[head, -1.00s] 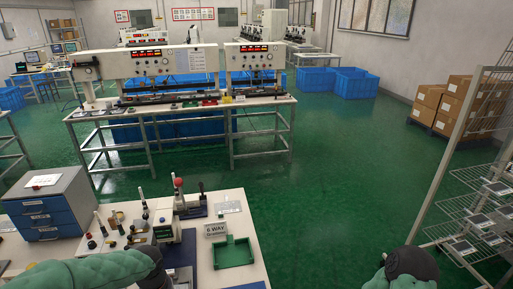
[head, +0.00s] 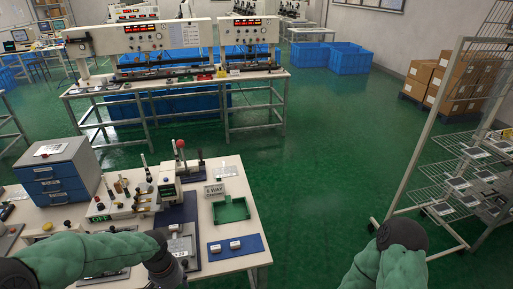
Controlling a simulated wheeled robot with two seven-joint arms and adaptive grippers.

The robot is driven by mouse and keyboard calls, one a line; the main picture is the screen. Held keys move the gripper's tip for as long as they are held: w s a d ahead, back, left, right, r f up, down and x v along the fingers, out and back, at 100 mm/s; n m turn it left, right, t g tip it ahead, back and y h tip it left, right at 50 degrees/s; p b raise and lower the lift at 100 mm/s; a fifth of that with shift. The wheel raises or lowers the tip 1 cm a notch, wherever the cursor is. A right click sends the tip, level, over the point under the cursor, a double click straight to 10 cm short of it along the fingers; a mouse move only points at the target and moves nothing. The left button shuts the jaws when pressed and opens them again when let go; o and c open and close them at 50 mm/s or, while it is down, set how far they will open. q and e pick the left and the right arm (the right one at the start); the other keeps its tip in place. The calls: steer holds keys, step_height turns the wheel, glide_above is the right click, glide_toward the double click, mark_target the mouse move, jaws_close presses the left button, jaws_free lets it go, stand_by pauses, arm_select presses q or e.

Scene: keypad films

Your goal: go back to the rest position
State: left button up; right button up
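My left arm comes in over the front of the white workbench (head: 262,238). Its dark gripper (head: 166,268) is partly seen at the bottom edge, beside a grey fixture (head: 181,248) on a dark blue base; its fingers cannot be made out. My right arm shows as a green link with a dark joint at the lower right, over the floor; its gripper is out of view. On the bench are a press with a red knob (head: 180,144), a green tray (head: 232,209), and a blue mat (head: 254,244) with small white pieces on it.
A blue drawer unit (head: 55,184) stands at the bench's left. A wire rack (head: 452,185) with several dark panels stands at the right, near my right arm. Green floor (head: 310,160) lies clear between them. A long test bench (head: 185,88) stands behind.

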arm_select(q)
steer(key=s+d+f+n+h, duration=0.1)
steer(key=s+d+f, duration=0.3)
steer(key=f, duration=0.3)
steer(key=s+d+f+n+h, duration=0.1)
steer(key=s+d+f, duration=0.2)
steer(key=d+f, duration=0.2)
steer(key=s+d+f+n+h, duration=0.1)
steer(key=s+d+f, duration=0.3)
steer(key=f, duration=0.6)
steer(key=shift+s+d+f+n+b, duration=0.2)
steer(key=shift+s+d+n+b, duration=0.1)
steer(key=shift+d+n+b, duration=0.25)
